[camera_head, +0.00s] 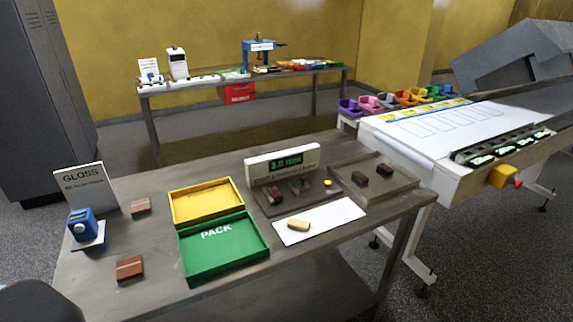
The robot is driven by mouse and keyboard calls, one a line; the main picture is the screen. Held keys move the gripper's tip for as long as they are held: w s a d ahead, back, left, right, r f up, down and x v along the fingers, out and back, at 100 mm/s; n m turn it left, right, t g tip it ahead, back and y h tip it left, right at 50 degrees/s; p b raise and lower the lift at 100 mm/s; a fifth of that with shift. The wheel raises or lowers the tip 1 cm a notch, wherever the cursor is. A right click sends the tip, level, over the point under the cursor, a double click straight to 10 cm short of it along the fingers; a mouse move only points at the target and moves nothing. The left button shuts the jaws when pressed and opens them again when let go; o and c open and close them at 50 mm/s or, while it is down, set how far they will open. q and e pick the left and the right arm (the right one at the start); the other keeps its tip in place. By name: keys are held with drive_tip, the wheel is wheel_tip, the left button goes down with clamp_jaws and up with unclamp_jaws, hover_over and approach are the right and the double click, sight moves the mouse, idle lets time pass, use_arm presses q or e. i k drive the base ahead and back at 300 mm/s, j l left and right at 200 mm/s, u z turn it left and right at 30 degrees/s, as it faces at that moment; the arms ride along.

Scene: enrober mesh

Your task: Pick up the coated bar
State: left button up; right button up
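Several brown bars that look coated are in the head view. One brown bar (130,268) lies at the table's front left, and another brown bar (140,206) lies behind it near the GLOSS sign. A dark bar (275,195) is on the plate under the 3.0 mm display. Two more dark bars, one left (359,179) and one right (385,170), lie on a grey-brown tray (345,190). A tan bar (299,225) lies on a white sheet (325,226). I cannot tell which bar the task means. Neither of my grippers is in view.
A green PACK tray (258,254) and a yellow tray (236,187) sit mid-table, both empty. A blue device (82,224) and GLOSS sign (88,190) stand at left. A white-topped machine (420,128) is at right. A second table (150,118) stands behind. Bare tabletop shows front right.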

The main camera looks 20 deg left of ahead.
sight(277, 195)
drive_tip(key=l+u, duration=0.1)
drive_tip(key=u, duration=0.45)
drive_tip(key=i+l+u, duration=0.1)
drive_tip(key=l+u, duration=0.15)
drive_tip(key=l, duration=0.2)
drive_tip(key=l+u, duration=0.3)
drive_tip(key=l, duration=0.8)
drive_tip(key=i+l+u, duration=0.1)
drive_tip(key=l, duration=0.55)
